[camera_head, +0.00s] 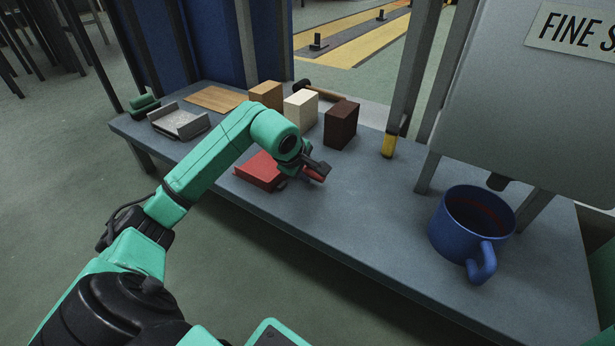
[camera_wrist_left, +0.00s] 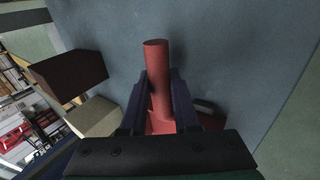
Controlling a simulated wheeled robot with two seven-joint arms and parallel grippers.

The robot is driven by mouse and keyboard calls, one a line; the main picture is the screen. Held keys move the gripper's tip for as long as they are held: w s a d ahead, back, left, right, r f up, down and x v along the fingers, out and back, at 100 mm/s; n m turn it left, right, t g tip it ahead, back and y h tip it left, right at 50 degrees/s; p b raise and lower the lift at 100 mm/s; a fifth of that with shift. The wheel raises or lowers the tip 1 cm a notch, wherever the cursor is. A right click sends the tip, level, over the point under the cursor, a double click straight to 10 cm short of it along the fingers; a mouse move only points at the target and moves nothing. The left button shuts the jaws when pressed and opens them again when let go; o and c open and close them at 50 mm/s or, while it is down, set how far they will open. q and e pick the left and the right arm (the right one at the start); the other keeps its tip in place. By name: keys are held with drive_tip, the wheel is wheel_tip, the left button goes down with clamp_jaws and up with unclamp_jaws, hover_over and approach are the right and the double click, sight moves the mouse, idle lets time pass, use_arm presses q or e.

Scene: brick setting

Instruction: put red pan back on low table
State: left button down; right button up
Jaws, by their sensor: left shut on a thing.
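The red pan (camera_head: 259,170) is over the grey-blue low table (camera_head: 385,225), near its front edge. I cannot tell whether it rests on the top or hangs just above it. My left gripper (camera_head: 314,170) is shut on the pan's round handle, whose end sticks out past the fingers. In the left wrist view the red handle (camera_wrist_left: 156,65) stands between the two dark fingers (camera_wrist_left: 157,95), and the wrist hides most of the pan. My right gripper is not in view.
Brown (camera_head: 341,124), cream (camera_head: 300,109) and tan (camera_head: 266,95) blocks stand behind the gripper, with a hammer (camera_head: 318,91) behind them. A grey metal tray (camera_head: 179,122) is at left. A blue mug (camera_head: 470,225) stands at right. The table between pan and mug is clear.

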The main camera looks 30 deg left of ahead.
use_arm(q)
drive_tip(key=c, duration=0.7)
unclamp_jaws()
drive_tip(key=shift+o, duration=0.2)
drive_tip(key=shift+r, duration=0.2)
drive_tip(key=p+v, duration=0.4)
drive_tip(key=v, duration=0.7)
drive_tip(key=shift+s+r, duration=0.3)
